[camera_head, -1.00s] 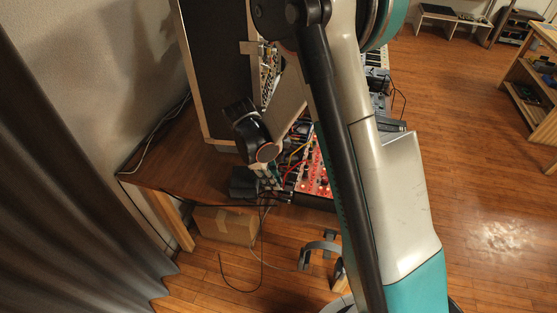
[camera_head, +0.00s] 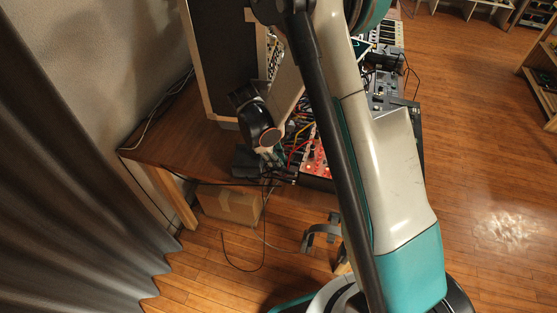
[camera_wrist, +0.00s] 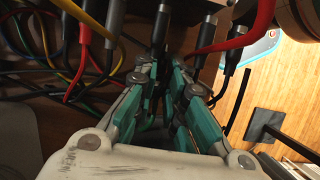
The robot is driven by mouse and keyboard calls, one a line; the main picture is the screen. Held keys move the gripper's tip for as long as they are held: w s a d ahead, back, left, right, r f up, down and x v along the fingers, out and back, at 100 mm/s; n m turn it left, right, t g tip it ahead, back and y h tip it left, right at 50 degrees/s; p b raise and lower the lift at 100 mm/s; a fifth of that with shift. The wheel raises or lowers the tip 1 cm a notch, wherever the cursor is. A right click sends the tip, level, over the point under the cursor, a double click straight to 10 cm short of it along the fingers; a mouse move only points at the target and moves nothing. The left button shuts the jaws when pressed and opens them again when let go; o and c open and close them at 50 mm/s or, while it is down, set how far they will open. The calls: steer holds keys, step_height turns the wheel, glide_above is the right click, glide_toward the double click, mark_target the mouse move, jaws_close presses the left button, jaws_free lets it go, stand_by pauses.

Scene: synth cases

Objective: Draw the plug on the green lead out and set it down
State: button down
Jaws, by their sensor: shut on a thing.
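My gripper (camera_wrist: 163,78) has teal and grey fingers that converge in the wrist view. A green lead (camera_wrist: 44,36) shows at the left of the wrist view, beside red, yellow and blue ones. In the head view my gripper (camera_head: 278,154) is small and partly hidden at the left end of the red module (camera_head: 318,162).
Other plugs stand close on both sides, one with a thick red lead (camera_wrist: 262,22) at right. The wooden table (camera_head: 172,150) has bare room left of the gear. A tall black case (camera_head: 220,60) stands behind. A cardboard box (camera_head: 235,206) and a hanging black cable (camera_head: 262,240) are below.

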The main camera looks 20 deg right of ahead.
steer(key=shift+f, duration=0.4)
steer(key=c, duration=1.6)
jaws_free()
steer(key=shift+o, duration=0.2)
steer(key=v, duration=1.2)
